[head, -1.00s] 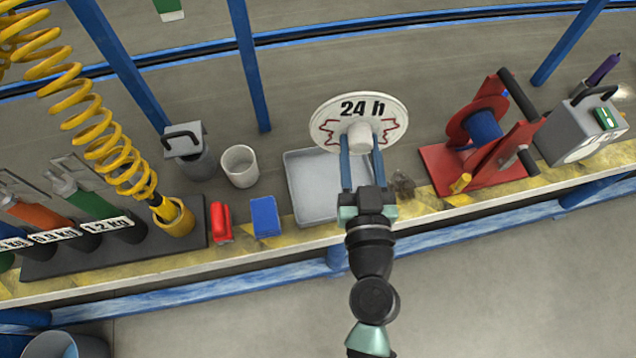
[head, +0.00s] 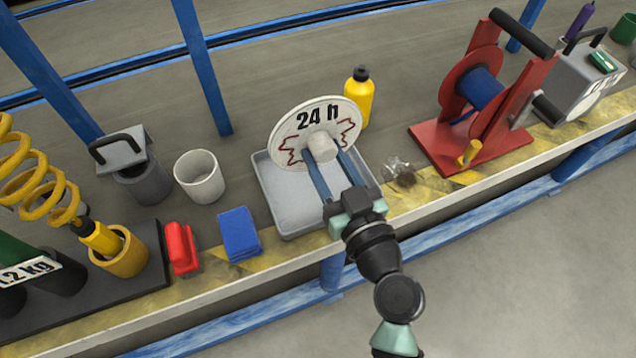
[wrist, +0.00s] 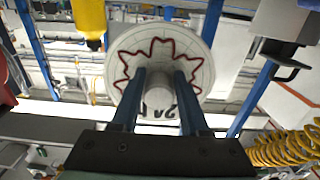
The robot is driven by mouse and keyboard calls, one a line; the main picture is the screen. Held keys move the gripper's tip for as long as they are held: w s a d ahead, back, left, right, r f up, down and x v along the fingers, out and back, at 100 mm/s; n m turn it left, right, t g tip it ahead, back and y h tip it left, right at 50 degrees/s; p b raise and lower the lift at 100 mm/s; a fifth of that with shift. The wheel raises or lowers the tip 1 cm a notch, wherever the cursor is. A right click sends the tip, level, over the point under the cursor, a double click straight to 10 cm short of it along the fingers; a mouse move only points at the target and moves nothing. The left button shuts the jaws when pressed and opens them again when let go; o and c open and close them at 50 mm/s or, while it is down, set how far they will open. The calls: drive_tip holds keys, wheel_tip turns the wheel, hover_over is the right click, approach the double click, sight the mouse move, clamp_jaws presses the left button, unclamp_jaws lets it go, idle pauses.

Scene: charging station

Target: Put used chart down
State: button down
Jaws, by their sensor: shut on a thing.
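The used chart (head: 290,140) is a round white disc marked "24 h" with a dark red jagged trace and a pale central hub. My gripper (head: 331,165) is shut on that hub with its two blue fingers and holds the chart tilted over the grey tray (head: 283,212). Whether the chart's lower edge touches the tray cannot be told. In the wrist view the chart (wrist: 205,60) faces the camera, with the hub between the fingers (wrist: 158,95). The chart and fingers hide part of the tray; its visible floor is bare.
A blue block (head: 239,233) and a red item (head: 181,248) lie left of the tray, with a white cup (head: 199,178) behind them. A yellow bottle (head: 359,97) stands behind the chart. A small clear item (head: 400,172) and a red reel stand (head: 470,150) are to the right.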

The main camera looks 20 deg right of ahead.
drive_tip(key=shift+f+b, duration=1.35)
drive_tip(key=shift+f, duration=1.8)
drive_tip(key=shift+f+b, duration=0.2)
drive_tip(key=shift+b, duration=0.1)
drive_tip(key=shift+c, duration=2)
unclamp_jaws()
drive_tip(key=shift+r, duration=0.15)
drive_tip(key=shift+r+p, duration=0.2)
drive_tip(key=shift+p, duration=0.3)
drive_tip(key=s, duration=1.2)
drive_tip(key=shift+d, duration=0.2)
drive_tip(key=shift+f, duration=0.15)
